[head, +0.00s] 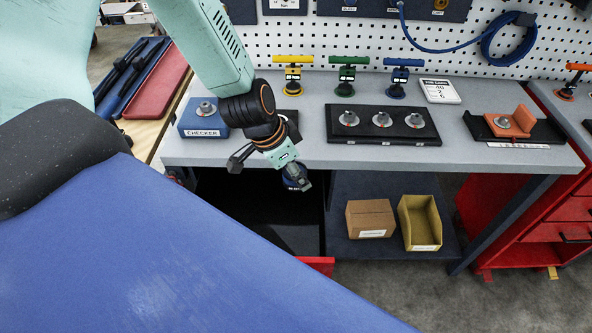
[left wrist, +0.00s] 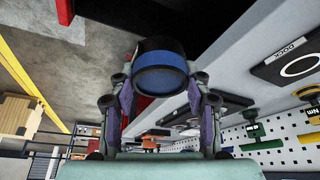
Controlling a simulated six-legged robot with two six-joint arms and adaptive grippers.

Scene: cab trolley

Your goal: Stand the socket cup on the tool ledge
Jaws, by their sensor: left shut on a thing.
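In the left wrist view the cup (left wrist: 161,72) shows a blue band and a black part, between the two fingers of the left gripper (left wrist: 160,85). The fingers are shut on its sides. I cannot tell which surface is the tool ledge. My right gripper is not in view.
The grey bench (head: 460,150) holds a blue CHECKER block (head: 203,118), a black tray (head: 340,135) with three knobs, and coloured T-handled tools. Below are a cardboard box (head: 370,219) and a yellow bin (head: 420,222). A red cabinet (head: 560,210) stands at right.

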